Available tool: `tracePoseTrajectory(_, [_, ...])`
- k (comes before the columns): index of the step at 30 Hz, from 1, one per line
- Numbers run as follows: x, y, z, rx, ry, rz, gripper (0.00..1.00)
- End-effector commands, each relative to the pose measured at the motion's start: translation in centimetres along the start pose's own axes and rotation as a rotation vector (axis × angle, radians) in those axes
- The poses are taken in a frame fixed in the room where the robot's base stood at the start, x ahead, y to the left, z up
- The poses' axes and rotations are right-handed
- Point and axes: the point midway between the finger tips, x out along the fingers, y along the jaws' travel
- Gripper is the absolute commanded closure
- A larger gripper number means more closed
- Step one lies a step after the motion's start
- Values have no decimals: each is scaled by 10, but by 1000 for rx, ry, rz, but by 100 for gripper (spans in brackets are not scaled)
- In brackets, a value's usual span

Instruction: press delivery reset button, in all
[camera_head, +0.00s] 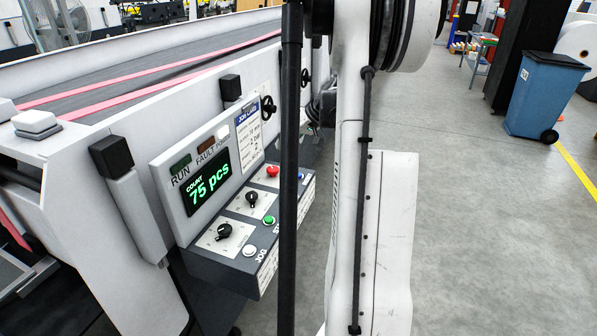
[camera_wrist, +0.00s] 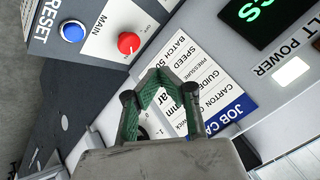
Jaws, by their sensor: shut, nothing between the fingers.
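The blue round reset button (camera_wrist: 72,31) is at the upper left in the wrist view, beside the printed word RESET on the control panel (camera_wrist: 95,35). My gripper is not clearly visible in the head view.
A red MAIN knob (camera_wrist: 129,43) sits next to the button. The panel also has black selector knobs (camera_head: 224,231), a green button (camera_head: 269,219), a white button (camera_head: 249,250) and a display (camera_head: 207,188) reading 75 pcs. Open floor (camera_head: 480,220) lies to the right.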

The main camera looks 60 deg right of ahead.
Motion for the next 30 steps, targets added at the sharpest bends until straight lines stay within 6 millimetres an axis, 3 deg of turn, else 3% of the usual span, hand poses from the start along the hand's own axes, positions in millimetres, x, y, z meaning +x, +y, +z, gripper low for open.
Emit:
tracePoseTrajectory(3, [-10,31,-2,11,24,-14,100])
tracePoseTrajectory(9, [-16,56,-1,15,44,-28,100])
tracePoseTrajectory(30, [-7,64,6,15,47,-30,100])
